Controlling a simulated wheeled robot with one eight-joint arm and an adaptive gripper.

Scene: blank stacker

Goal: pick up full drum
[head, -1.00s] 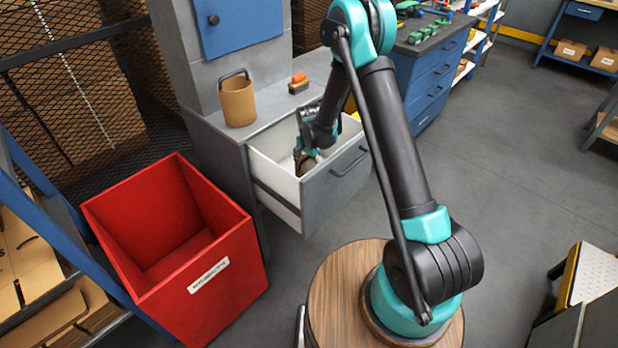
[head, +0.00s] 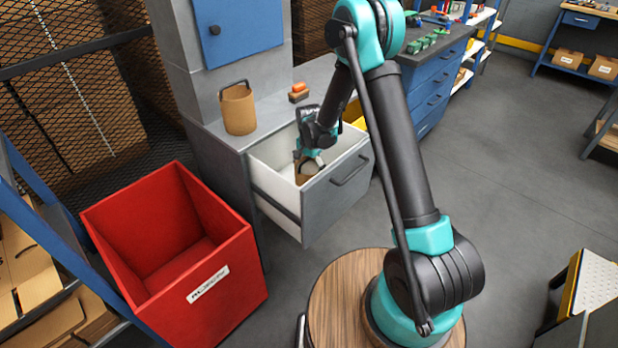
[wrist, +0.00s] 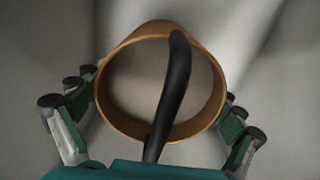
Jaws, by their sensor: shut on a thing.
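A tan drum (wrist: 113,115) with a round rim and a dark curved handle (wrist: 175,90) fills the middle of the wrist view. My gripper (wrist: 160,100) has its green-padded fingers on both sides of this drum, closed against its wall. Its inside looks pale grey; I cannot tell how full it is. In the head view my gripper (head: 312,160) reaches down into the open drawer (head: 338,195), and the brown drum (head: 304,174) shows partly beneath it. A second tan drum (head: 238,110) with a raised handle stands upright on the grey counter.
A large red bin (head: 215,275) stands left of the drawer. An orange and brown block (head: 299,92) lies on the counter (head: 270,106) behind the drawer. The drawer walls surround my gripper closely. Open floor (head: 480,150) lies to the right.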

